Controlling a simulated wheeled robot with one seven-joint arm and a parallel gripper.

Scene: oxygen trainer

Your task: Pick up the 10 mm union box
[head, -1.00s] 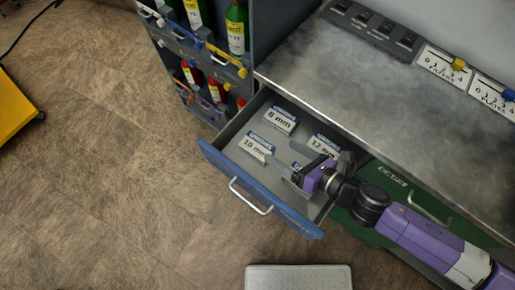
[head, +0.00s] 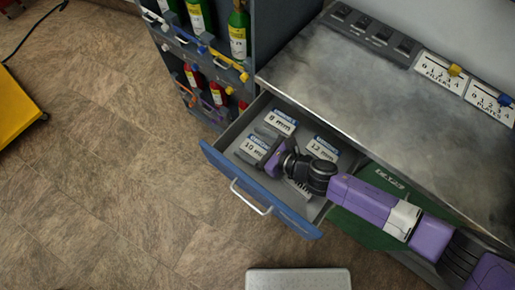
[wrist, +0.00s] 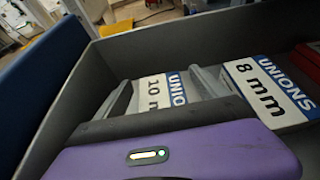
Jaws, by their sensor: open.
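The 10 mm union box (head: 252,147) lies in the open drawer, white with a blue band marked UNIONS. In the head view my gripper (head: 257,145) is over it and hides part of its label. In the wrist view the 10 mm box (wrist: 157,91) shows between the two grey fingers of my open gripper (wrist: 161,79), one finger on each side. The purple gripper body covers its near part. I cannot tell how far down the fingers reach beside it.
The 8 mm box (head: 281,123) is close beside the right finger in the wrist view (wrist: 268,88). The 12 mm box (head: 321,148) lies to the right, and another box is mostly hidden under my arm. The drawer's blue front (head: 222,168) and the worktop edge (head: 310,112) bound the space.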

